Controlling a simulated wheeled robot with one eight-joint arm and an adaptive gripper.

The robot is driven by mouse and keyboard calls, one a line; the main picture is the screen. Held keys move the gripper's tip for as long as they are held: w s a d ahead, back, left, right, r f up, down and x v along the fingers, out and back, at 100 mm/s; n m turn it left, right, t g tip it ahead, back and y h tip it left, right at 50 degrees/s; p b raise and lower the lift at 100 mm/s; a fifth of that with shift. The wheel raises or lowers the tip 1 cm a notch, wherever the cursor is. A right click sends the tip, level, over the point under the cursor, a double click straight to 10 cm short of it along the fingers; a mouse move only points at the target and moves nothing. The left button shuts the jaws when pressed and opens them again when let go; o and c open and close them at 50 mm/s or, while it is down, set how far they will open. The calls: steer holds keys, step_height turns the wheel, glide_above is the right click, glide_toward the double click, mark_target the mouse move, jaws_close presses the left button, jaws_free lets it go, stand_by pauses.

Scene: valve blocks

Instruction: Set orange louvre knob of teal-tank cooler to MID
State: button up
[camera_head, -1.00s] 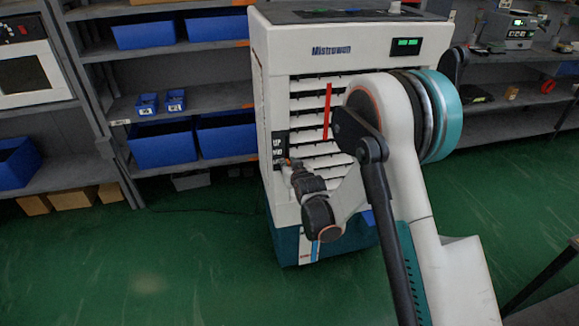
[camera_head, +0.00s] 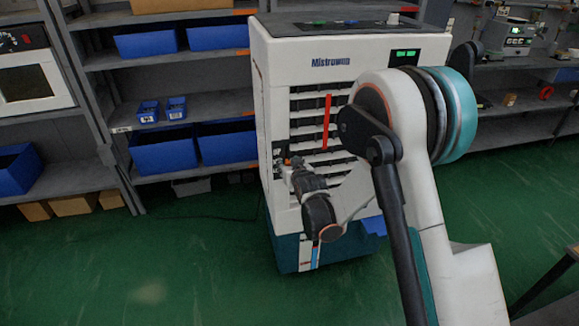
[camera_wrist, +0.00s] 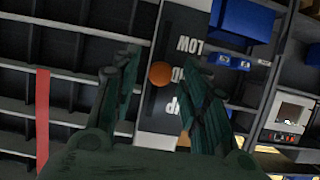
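The white cooler (camera_head: 385,85) with a teal tank (camera_head: 287,251) stands ahead in the head view. Its orange louvre knob (camera_wrist: 160,73) sits in a dark vertical slot in the wrist view, where the labels appear upside down. The knob is level with the middle label (camera_wrist: 190,73), which a finger partly covers, between LOW (camera_wrist: 191,45) and UP (camera_wrist: 172,106). In the head view my gripper (camera_head: 290,166) is at the panel's left edge and largely hides the knob.
A red strip (camera_head: 327,121) hangs over the louvre slats. Shelves with blue bins (camera_head: 163,152) stand behind to the left, and more shelves (camera_head: 520,122) to the right. Green floor (camera_head: 190,270) is clear at front left. A table edge (camera_head: 545,280) shows at lower right.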

steer(key=shift+s, duration=0.15)
steer(key=v, duration=1.1)
steer(key=shift+s+r, duration=0.2)
steer(key=shift+s, duration=0.1)
steer(key=s+d+r+m+g+h, duration=0.2)
steer(key=s+d+r+g, duration=0.1)
steer(key=s+d+r, duration=0.85)
steer(key=s+d+g, duration=0.1)
steer(key=s+d, duration=0.2)
steer(key=s, duration=0.4)
steer(key=s+d+g+h, duration=0.1)
steer(key=s+d, duration=0.1)
steer(key=s, duration=0.5)
steer(key=s+d+m+g, duration=0.1)
steer(key=s+d, duration=0.2)
steer(key=s, duration=0.4)
steer(key=shift+s+d+r+h, duration=0.25)
steer(key=shift+d+r+h, duration=0.05)
steer(key=shift+h, duration=0.1)
